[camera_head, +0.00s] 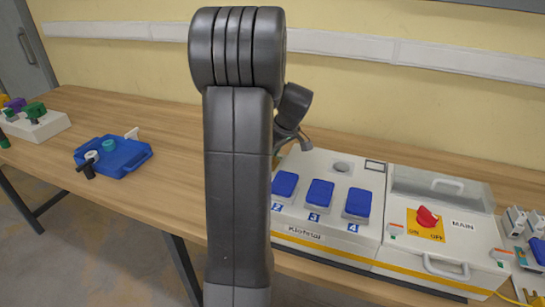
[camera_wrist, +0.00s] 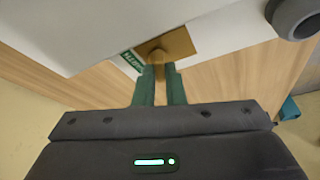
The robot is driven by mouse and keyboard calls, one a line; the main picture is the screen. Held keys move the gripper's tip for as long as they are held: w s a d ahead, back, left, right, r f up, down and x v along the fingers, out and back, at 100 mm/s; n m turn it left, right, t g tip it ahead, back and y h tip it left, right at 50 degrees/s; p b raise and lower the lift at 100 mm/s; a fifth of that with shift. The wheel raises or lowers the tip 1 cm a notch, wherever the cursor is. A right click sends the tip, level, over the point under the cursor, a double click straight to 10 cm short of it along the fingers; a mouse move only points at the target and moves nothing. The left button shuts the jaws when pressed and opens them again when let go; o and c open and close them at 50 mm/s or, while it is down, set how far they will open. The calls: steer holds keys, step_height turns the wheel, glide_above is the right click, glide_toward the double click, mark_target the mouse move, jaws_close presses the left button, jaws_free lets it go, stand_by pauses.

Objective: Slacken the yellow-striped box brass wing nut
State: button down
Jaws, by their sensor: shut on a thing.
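The yellow-striped box (camera_head: 345,238) stands on the bench right of my arm in the head view, white with a yellow stripe along its lower front edge. Its white side (camera_wrist: 95,28) fills the top of the wrist view. There the brass wing nut (camera_wrist: 158,54) sits at a brass-coloured plate, beside a green label (camera_wrist: 131,62). My gripper (camera_wrist: 161,70) has its two green fingers close together, shut on the nut, which they partly cover. In the head view my arm hides the gripper and the nut.
A blue tray (camera_head: 118,160) and a white box with green parts (camera_head: 38,123) stand to the left. Bare bench (camera_head: 165,130) lies between tray and arm. A grey round part (camera_wrist: 294,14) shows top right.

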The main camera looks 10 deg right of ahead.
steer(key=shift+w+d+n+g+y+b, duration=0.1)
steer(key=shift+n+g+y+b, duration=0.2)
steer(key=shift+n, duration=0.8)
steer(key=shift+n+g+y+b, duration=0.2)
steer(key=shift+n+g, duration=0.1)
steer(key=shift+n, duration=0.8)
steer(key=c, duration=1.5)
jaws_free()
steer(key=v, duration=1.3)
steer(key=shift+d+r, duration=0.2)
steer(key=shift+r, duration=0.2)
steer(key=shift+f, duration=0.15)
